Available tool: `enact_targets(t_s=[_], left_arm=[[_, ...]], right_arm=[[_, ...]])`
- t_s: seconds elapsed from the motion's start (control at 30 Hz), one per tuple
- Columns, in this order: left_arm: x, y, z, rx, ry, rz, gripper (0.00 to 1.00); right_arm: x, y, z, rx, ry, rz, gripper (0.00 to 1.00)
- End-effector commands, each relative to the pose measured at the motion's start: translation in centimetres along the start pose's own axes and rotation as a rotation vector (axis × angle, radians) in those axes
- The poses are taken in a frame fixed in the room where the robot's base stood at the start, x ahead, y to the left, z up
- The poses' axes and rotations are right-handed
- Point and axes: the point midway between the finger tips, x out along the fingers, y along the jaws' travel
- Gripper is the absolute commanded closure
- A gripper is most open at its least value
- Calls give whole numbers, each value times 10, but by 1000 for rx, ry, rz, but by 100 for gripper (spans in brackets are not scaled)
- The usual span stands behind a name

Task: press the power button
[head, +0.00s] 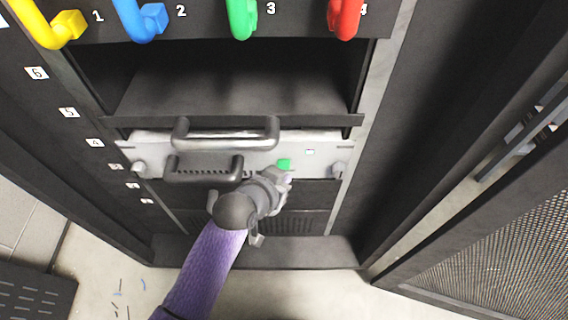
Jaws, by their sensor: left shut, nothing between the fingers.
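A small green power button (284,164) shows on the light grey front panel (256,160) of a rack unit, right of its handles. My left gripper (286,178) is shut and empty, with its tip just below the button in the picture. I cannot tell whether the tip touches the button. The gripper and its wrist hide the lower part of the panel there. My right gripper is not in view.
A silver handle (226,139) and a dark handle (203,176) stick out left of the button. Knobs sit at both panel ends. Coloured cables hang above an empty bay (235,85). A mesh door (490,235) stands open at right.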

Motion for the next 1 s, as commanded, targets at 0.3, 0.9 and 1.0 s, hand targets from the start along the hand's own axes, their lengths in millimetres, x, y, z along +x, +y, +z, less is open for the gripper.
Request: enact_targets(t_s=[0.3, 0.9, 1.0], left_arm=[[0, 0, 0, 0, 0, 0, 100], [6, -4, -4, 0, 0, 0, 100], [6, -4, -5, 0, 0, 0, 100]], right_arm=[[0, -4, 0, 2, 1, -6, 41], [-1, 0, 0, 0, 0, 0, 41], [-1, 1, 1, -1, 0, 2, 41]])
